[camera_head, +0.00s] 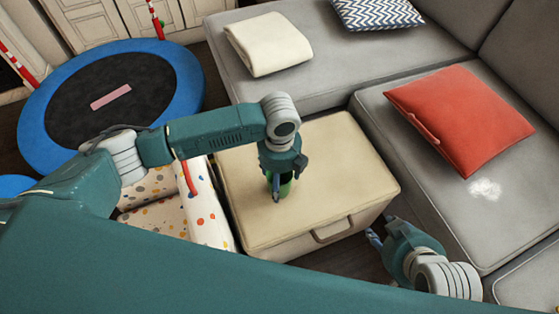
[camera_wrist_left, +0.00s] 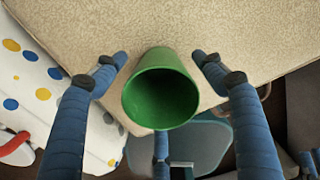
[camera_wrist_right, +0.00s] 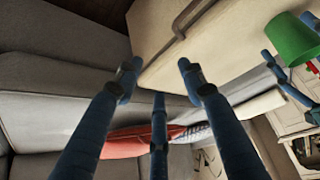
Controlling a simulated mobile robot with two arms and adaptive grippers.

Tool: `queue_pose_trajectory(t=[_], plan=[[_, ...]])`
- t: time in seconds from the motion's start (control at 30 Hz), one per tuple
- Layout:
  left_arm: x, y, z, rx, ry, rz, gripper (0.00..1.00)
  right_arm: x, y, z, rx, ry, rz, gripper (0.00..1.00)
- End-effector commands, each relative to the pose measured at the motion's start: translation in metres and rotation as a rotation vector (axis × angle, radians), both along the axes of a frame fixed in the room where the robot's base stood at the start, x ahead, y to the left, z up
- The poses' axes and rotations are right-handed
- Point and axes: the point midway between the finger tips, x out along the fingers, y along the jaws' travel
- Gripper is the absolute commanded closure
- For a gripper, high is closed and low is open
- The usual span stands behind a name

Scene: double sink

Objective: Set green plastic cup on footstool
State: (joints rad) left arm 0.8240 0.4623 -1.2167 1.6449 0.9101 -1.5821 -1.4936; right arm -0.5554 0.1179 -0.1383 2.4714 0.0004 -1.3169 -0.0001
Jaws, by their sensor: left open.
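The green plastic cup (camera_head: 285,189) shows as a small green patch under my left gripper (camera_head: 281,184), above the beige footstool (camera_head: 343,175). In the left wrist view the cup (camera_wrist_left: 160,100) has its open mouth toward the camera, between my two spread left fingers, with gaps on both sides. It appears to stand on the footstool top (camera_wrist_left: 225,25), though its base is hidden. The cup (camera_wrist_right: 293,40) also shows at the upper right of the right wrist view. My right gripper (camera_head: 378,235) is open and empty beside the footstool's front right corner.
A white polka-dot item (camera_head: 205,205) adjoins the footstool's left side. A grey sofa (camera_head: 400,160) with a red cushion (camera_head: 460,120) and a folded cream blanket (camera_head: 268,43) lies behind and to the right. A blue-rimmed trampoline (camera_head: 185,85) is at the left. The footstool's right half is clear.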

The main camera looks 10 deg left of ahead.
Motion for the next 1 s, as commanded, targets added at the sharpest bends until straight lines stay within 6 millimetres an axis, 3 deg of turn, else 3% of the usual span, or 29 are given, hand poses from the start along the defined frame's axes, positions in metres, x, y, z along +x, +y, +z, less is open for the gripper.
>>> queue_pose_trajectory(t=[0.23, 0.37, 0.6, 1.0], plan=[[0.0, 0.0, 0.03, -0.001, -0.001, 0.0, 0.3, -0.058, -0.017, -0.016, -0.047, 0.227, -0.018, 0.6], [0.001, 0.0, 0.062, -0.002, -0.003, 0.0, 0.3, -0.072, -0.021, -0.009, -0.058, 0.281, -0.023, 0.6], [0.0, 0.0, 0.094, -0.001, 0.0, 0.0, 0.3, -0.069, -0.02, -0.005, -0.056, 0.278, -0.022, 0.6], [-0.001, 0.0, 0.1, -0.001, 0.001, 0.001, 0.3, -0.068, -0.02, -0.008, -0.057, 0.277, -0.021, 0.6]])
